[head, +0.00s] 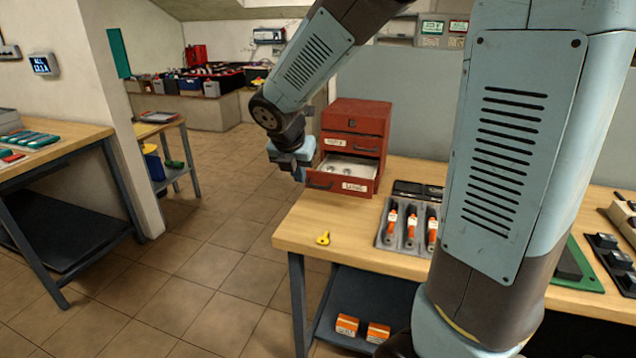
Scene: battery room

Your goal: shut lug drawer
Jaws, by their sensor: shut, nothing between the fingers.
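A red drawer cabinet (357,116) stands at the back left of the wooden workbench. Its bottom drawer (341,186) is pulled out toward the front, with a few small pale metal pieces showing inside and a white label on its front that is too small to read surely. The labelled drawer above it (352,143) looks shut. My gripper (299,176) is at the left end of the open drawer, close to its front. I cannot tell whether it touches the drawer. The fingers are small in view, shut and empty.
A grey tray with orange-handled tools (412,228) lies right of the cabinet. A yellow key-like object (323,239) lies near the bench's front left edge. Another workbench (60,140) stands at the left. Tiled floor (205,235) is clear between them.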

